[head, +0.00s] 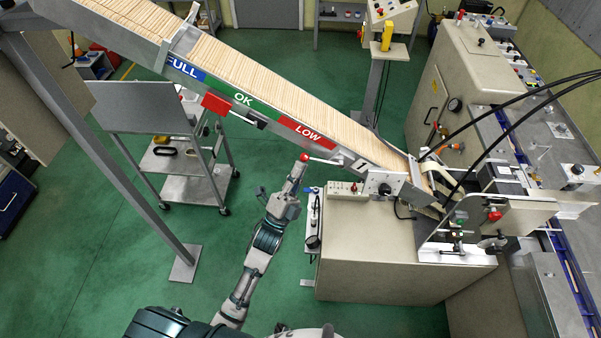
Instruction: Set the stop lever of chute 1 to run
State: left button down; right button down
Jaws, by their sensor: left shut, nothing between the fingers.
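Chute 1 (318,118) slopes down from upper left to the machine at right, filled with wooden sticks. Its side carries FULL, OK and LOW bands and a plate with the number 1 (361,165). The stop lever (322,161) is a thin rod with a red ball knob, sticking out leftward from the chute's side near that plate, roughly level in the picture. My left gripper (301,166) is shut and empty, its tips at the red knob. I cannot tell whether they touch it. My right gripper is not in view.
A beige machine cabinet (365,250) stands right of my left arm, with a small switch box (343,189) on its top. A red plate (216,104) and black handle hang under the chute. A steel cart (190,187) and a grey post stand at left. Green floor between is clear.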

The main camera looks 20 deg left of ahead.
pick_arm(q)
jog(key=shift+d+r+p, duration=0.1)
jog(key=shift+r+p, duration=0.25)
jog(key=shift+r, duration=0.6)
jog(key=shift+f, duration=0.1)
jog(key=v, duration=1.1)
jog(key=shift+s+f, duration=0.25)
jog(key=shift+s, duration=0.05)
